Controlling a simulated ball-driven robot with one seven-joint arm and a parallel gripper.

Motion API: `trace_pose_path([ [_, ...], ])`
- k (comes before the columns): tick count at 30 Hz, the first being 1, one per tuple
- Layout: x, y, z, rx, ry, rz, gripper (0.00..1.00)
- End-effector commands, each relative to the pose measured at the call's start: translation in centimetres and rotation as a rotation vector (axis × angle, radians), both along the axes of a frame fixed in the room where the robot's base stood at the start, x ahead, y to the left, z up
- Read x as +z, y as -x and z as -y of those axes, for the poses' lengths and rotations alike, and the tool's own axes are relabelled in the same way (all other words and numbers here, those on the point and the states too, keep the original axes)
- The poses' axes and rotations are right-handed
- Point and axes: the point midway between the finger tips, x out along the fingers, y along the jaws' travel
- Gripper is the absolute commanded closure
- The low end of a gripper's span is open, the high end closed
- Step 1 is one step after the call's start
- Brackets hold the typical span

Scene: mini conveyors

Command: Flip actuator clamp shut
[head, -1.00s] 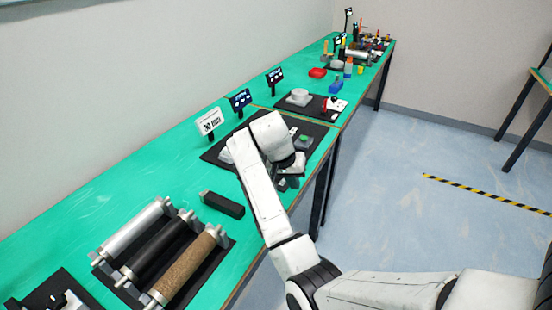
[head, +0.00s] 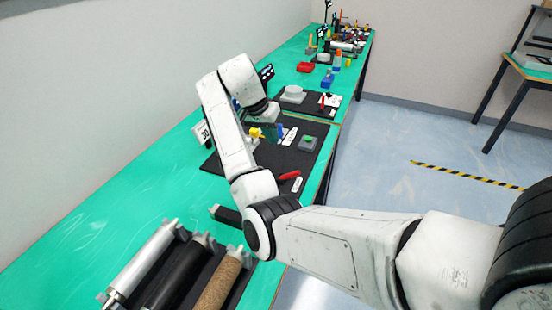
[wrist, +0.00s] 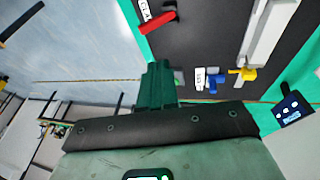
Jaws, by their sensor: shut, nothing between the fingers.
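The clamp's red handle (head: 290,175) lies low near the front right edge of the black board in the head view, with a small white label (head: 298,185) beside it. The red handle (wrist: 157,22) also shows at the top of the wrist view, next to a partly cut-off label (wrist: 143,6). The frames do not show clearly how its arm sits. My gripper (wrist: 158,78) is shut and empty, its dark green fingers together. It is over the board area, apart from the red handle. In the head view my arm's end largely hides it.
Rollers (head: 180,275) stand nearer on the green table. Open floor (head: 390,200) lies to the right.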

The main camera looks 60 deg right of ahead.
Motion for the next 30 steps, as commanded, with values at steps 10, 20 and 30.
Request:
trace_pose_path([
  [10,-4.0,1.0,1.4,-0.001,-0.003,-0.004,1.0],
  [20,-9.7,2.6,3.2,-0.002,-0.003,-0.003,1.0],
  [30,-12.2,4.5,3.3,0.0,-0.001,0.0,1.0],
])
